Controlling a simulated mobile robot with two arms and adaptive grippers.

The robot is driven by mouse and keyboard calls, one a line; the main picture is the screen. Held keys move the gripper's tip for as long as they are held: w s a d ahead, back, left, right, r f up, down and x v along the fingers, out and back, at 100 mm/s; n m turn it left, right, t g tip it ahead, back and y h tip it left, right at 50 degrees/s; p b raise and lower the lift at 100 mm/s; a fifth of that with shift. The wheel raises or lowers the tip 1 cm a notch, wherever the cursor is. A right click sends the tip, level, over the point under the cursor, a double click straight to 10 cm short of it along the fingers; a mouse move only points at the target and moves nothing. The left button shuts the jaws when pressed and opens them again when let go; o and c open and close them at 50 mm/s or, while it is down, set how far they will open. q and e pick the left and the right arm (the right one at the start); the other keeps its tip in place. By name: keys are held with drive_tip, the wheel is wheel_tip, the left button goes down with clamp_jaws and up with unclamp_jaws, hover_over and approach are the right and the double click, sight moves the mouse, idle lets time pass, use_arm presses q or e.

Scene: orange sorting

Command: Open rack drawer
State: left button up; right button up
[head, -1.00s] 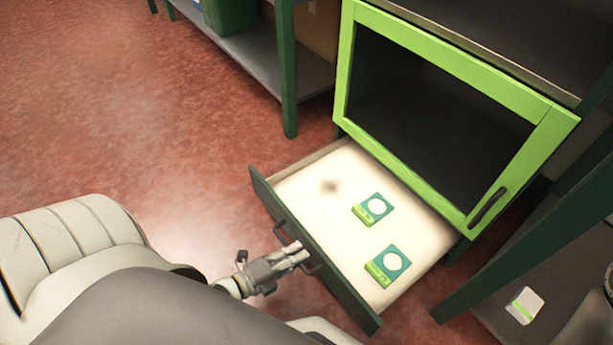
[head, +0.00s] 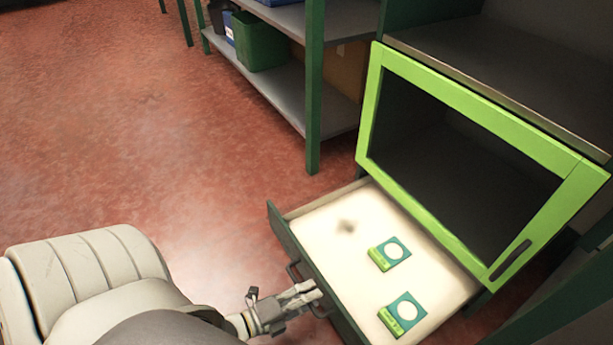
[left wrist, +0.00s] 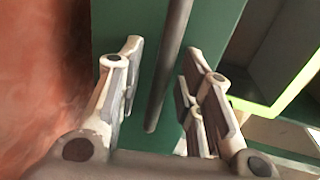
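The rack drawer (head: 332,285) is pulled out below a green-framed cabinet door. Its dark front carries a bar handle (head: 292,271). My left gripper (head: 314,290) is at the handle, covering its middle in the head view. In the left wrist view, the handle (left wrist: 170,75) runs between the two fingers of my left gripper (left wrist: 163,65). The fingers are spread, with gaps visible beside the bar. Two green-and-white packs, a farther one (head: 390,253) and a nearer one (head: 403,314), lie on the drawer's pale bottom. My right gripper is not in view.
The green-framed door (head: 470,100) above the drawer is shut. A shelf unit (head: 314,90) with a green bin (head: 262,42) stands behind. Red floor (head: 150,130) is clear to the left of the drawer.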

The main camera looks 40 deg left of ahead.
use_arm(q)
drive_tip(key=v, duration=1.2)
idle(0.3)
